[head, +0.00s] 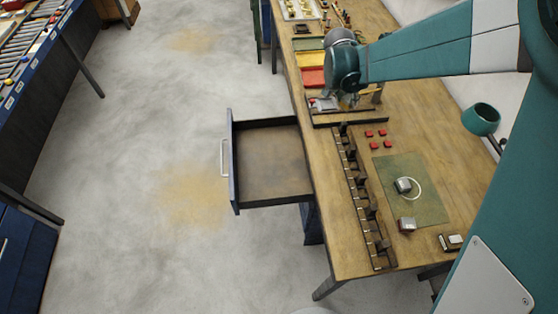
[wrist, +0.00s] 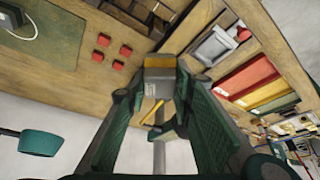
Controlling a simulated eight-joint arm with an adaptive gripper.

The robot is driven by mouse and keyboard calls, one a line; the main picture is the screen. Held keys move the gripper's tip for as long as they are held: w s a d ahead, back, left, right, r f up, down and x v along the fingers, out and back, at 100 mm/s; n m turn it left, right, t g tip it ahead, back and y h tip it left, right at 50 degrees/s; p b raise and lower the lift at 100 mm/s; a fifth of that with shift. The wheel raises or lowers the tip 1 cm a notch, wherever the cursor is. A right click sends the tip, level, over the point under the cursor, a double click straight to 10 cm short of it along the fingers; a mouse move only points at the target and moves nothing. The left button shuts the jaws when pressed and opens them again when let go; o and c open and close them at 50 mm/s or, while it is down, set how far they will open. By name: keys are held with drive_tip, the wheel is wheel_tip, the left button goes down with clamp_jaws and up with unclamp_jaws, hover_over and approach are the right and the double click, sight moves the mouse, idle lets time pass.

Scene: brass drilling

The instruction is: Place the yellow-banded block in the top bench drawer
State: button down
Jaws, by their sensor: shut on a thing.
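My gripper (head: 347,98) is over the workbench, beside the wooden rack at the bench's left edge. In the wrist view its two green fingers (wrist: 158,92) are closed on a small block (wrist: 160,80) with a grey face and a brownish-yellow top part. The block is mostly hidden by my gripper in the head view; whether it touches the rack below is unclear. The top bench drawer (head: 270,160) is pulled out to the left of the bench, nearer the camera than my gripper. Its brown inside looks empty, and its front (head: 232,165) carries a pale handle.
A dark slotted rail (head: 360,190) runs along the bench edge beside the drawer. Several red pieces (head: 377,138) and a green mat (head: 415,200) with a grey block (head: 403,185) lie to its right. Coloured trays (head: 312,77) are behind my gripper. The floor around the drawer is clear.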

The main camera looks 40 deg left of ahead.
drive_tip(key=s+a+f+b, duration=0.8)
drive_tip(key=s+a+f, duration=0.5)
drive_tip(key=m+h+b, duration=0.1)
drive_tip(key=m+b, duration=0.1)
drive_tip(key=b, duration=0.4)
hover_over(280, 182)
drive_tip(key=s+a, duration=0.1)
wheel_tip(280, 182, down, 12)
drive_tip(key=f, duration=0.1)
drive_tip(key=shift+s, duration=0.45)
drive_tip(key=shift+f, duration=0.15)
drive_tip(key=shift+f+b, duration=0.65)
drive_tip(key=shift+f, duration=2.35)
drive_tip(key=shift+f+b, duration=0.45)
drive_tip(key=shift+f, duration=1.4)
drive_tip(key=shift+f, duration=0.15)
